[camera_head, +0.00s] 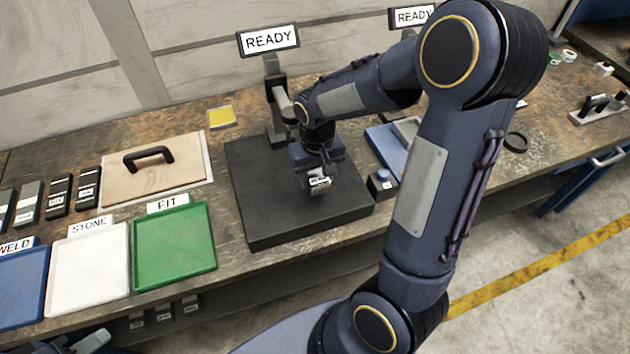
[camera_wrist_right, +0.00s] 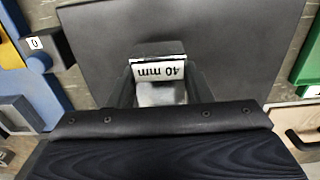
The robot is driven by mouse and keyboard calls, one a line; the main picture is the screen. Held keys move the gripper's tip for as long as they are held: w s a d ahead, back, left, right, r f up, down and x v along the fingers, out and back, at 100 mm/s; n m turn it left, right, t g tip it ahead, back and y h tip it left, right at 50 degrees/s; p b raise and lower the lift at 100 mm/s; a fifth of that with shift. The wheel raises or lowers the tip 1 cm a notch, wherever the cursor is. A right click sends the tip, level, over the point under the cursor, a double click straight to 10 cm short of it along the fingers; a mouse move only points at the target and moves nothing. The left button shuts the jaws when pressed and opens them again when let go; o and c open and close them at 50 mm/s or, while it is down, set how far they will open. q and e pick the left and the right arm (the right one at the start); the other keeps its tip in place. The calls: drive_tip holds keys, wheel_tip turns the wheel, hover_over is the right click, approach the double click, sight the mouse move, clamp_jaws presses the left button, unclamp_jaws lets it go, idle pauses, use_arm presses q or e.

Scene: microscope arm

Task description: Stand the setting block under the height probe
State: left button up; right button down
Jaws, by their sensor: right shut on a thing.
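The setting block (camera_head: 320,184) is a small light block with a white label. In the right wrist view the block (camera_wrist_right: 158,72) reads "40 mm", upside down. My right gripper (camera_head: 318,181) is shut on it, over the black base plate (camera_head: 260,215). Whether the block touches the plate is unclear. The height probe's stand (camera_head: 275,105) rises at the plate's back edge, under a READY sign (camera_head: 268,40). The probe tip is hidden behind my right wrist. Part of my left gripper (camera_head: 80,343) shows at the bottom left corner; its fingers are not clear.
Green FIT (camera_head: 175,245), white STONE (camera_head: 88,270) and blue WELD (camera_head: 20,285) trays lie left of the plate. Behind them are a handled board (camera_head: 150,175) and several dark labelled blocks (camera_head: 58,196). A button box (camera_head: 382,184) stands close right of the plate.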

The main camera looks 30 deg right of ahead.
sight(315, 183)
drive_tip(key=shift+w+f, duration=0.15)
drive_tip(key=shift+w, duration=0.05)
wheel_tip(315, 183, down, 3)
drive_tip(key=shift+w+f, duration=0.15)
drive_tip(key=shift+f, duration=0.05)
drive_tip(key=shift+f, duration=0.1)
drive_tip(key=c, duration=1.2)
unclamp_jaws()
drive_tip(key=shift+f, duration=0.15)
drive_tip(key=o, duration=0.5)
